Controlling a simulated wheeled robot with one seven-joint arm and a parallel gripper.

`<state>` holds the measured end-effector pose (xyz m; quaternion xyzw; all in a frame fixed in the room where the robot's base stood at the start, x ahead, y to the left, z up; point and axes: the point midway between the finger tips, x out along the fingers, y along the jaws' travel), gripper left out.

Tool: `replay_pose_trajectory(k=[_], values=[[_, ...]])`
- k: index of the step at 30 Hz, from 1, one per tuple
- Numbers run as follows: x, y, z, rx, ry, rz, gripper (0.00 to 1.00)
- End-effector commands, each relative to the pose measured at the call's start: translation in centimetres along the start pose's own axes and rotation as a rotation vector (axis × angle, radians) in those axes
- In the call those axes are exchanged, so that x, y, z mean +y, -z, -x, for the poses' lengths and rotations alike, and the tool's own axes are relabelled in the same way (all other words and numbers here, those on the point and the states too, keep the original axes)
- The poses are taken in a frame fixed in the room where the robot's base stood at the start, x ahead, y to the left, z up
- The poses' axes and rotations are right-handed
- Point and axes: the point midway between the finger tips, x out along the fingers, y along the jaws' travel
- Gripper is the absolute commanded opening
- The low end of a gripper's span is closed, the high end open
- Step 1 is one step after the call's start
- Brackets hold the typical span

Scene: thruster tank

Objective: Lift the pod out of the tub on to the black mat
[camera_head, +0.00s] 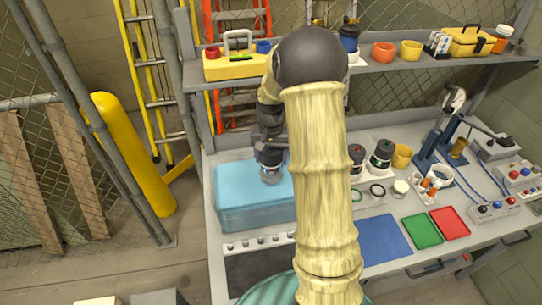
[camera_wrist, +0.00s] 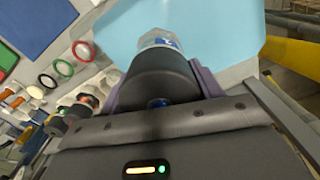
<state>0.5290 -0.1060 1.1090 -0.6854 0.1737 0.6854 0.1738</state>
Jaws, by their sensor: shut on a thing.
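My gripper (camera_head: 270,157) is shut on the pod, a dark cylinder with a clear tip, which shows between the jaws in the wrist view (camera_wrist: 158,75). In the head view the pod's tip (camera_head: 270,177) points down over the light blue tub (camera_head: 255,217). I cannot tell whether the tip touches the water. The tub also fills the top of the wrist view (camera_wrist: 215,25). The black mat (camera_head: 258,270) lies on the bench in front of the tub, its right part hidden by my arm.
A strip with several small knobs (camera_head: 257,241) lies between tub and mat. Right of my arm are a blue mat (camera_head: 384,239), a green tray (camera_head: 422,230), a red tray (camera_head: 450,222) and dark cylinders (camera_head: 381,156). A shelf (camera_head: 385,68) with a yellow toolbox (camera_head: 235,65) runs above the back.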

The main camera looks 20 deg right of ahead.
Motion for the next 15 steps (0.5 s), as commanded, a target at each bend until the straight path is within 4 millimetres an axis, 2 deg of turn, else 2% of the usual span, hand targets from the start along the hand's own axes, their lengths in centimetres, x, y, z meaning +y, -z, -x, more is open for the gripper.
replay_pose_trajectory(k=[15], values=[[0.0,0.0,2.7,0.001,0.000,0.000,0.17]])
